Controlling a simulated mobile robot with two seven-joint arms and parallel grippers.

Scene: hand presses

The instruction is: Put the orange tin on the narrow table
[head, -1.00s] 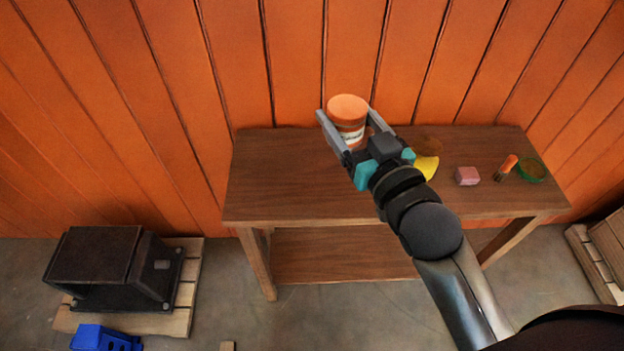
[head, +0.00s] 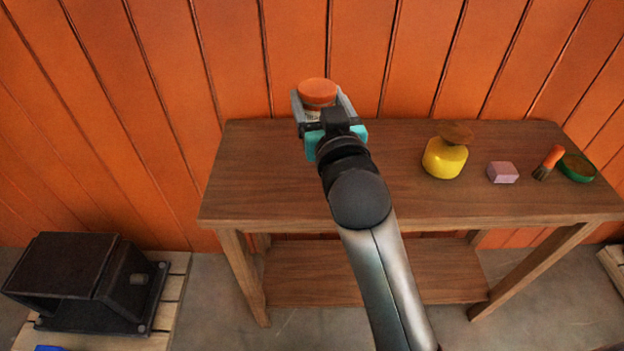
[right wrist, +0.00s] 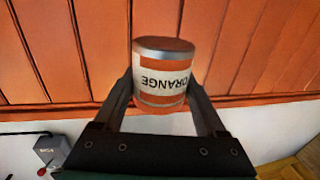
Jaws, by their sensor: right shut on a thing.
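The orange tin (head: 317,92) has an orange top and a white label. My right gripper (head: 318,98) is shut on it, one finger on each side. In the right wrist view the tin (right wrist: 163,75) shows the word ORANGE upside down between the fingers (right wrist: 165,98). The wooden narrow table (head: 265,185) stands against the orange wall. In the head view the tin appears at the table's back left edge, in front of the wall. I cannot tell its height over the top. My left gripper is not in view.
A yellow jar (head: 444,160) with a brown top, a pink block (head: 502,172), an orange-handled brush (head: 550,161) and a green round dish (head: 577,168) are on the table's right half. The left half is clear. A black machine (head: 80,280) sits on a pallet at lower left.

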